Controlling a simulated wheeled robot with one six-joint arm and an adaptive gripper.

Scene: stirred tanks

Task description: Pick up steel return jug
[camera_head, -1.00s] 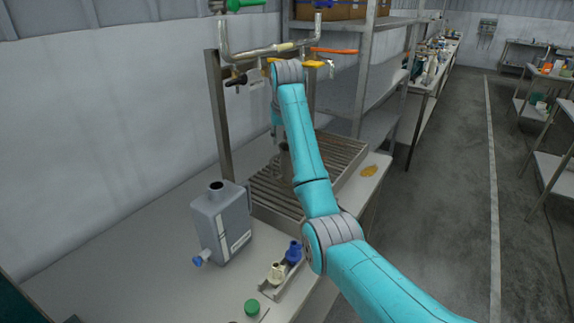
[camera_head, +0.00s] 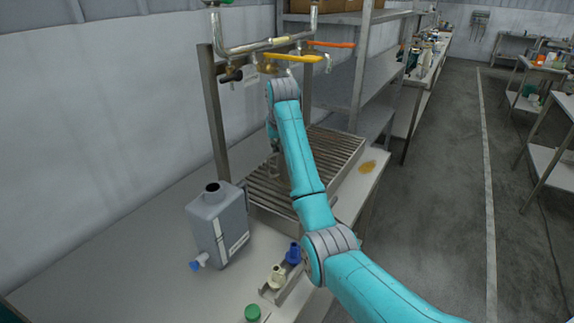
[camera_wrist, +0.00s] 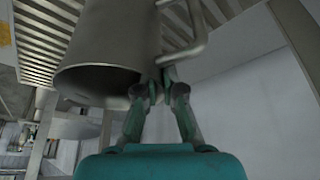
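The steel return jug (camera_wrist: 115,40) fills the upper left of the wrist view, a grey metal vessel with its wide rim turned toward the camera. Its bent handle (camera_wrist: 196,30) sticks out on the right. My gripper (camera_wrist: 162,80) has its two fingertips close together at the rim end of the handle, with the handle seemingly between them. In the head view my gripper (camera_head: 273,150) is over the slatted steel rack (camera_head: 335,150). My arm hides most of the jug there, and I cannot tell whether its base touches the slats.
A grey canister (camera_head: 218,225) with a blue-capped spout stands left of the rack. A small tray holds blue (camera_head: 293,253) and cream (camera_head: 276,276) fittings. Pipes with a yellow handle (camera_head: 292,57) hang above. An amber spill (camera_head: 367,167) lies near the bench's right edge.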

